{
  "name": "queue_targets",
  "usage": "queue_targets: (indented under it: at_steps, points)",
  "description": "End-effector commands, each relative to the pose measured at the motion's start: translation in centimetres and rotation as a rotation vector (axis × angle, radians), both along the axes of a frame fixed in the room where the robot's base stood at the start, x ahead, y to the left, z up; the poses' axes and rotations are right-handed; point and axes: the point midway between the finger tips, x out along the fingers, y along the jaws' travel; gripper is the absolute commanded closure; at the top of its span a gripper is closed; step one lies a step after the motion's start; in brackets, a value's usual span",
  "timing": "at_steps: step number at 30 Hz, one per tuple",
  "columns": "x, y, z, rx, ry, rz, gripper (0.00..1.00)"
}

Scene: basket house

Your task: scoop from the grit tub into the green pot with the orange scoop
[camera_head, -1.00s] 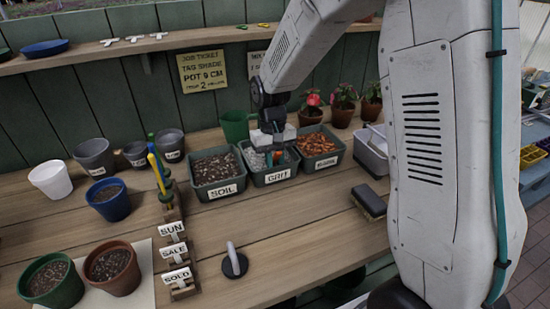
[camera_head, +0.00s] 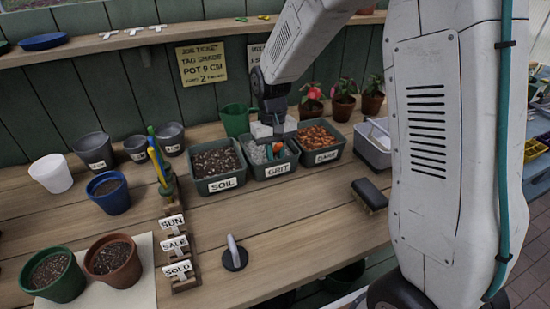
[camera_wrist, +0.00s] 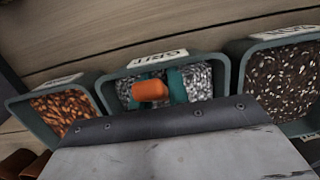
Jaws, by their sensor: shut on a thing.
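The grit tub (camera_head: 285,168) is a dark green tub of grey grit, labelled GRIT, the middle of three tubs. My gripper (camera_head: 273,152) is over it, pointing down with the fingers low at the grit. In the wrist view the teal fingers of my gripper (camera_wrist: 152,88) are shut on the orange scoop (camera_wrist: 150,91). Only an orange block of the scoop shows clearly; its bowl is hidden. An empty-looking green pot (camera_head: 235,120) stands behind the soil and grit tubs. Another green pot (camera_head: 62,287), filled with soil, stands at the front left.
The soil tub (camera_head: 231,184) is left of the grit and a bark-filled tub (camera_head: 325,157) is right. A brush (camera_head: 370,194), a label rack (camera_head: 178,250) and a grey-handled tool (camera_head: 234,256) lie in front. The middle bench front is mostly clear.

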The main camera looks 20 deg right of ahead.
Motion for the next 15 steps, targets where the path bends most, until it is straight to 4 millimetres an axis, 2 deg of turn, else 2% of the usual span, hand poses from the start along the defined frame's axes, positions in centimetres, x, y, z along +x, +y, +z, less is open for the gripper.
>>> queue_targets:
  at_steps: [15]
  points:
    - [-0.1,0.0,5.2,0.001,-0.052,0.000,1.00]
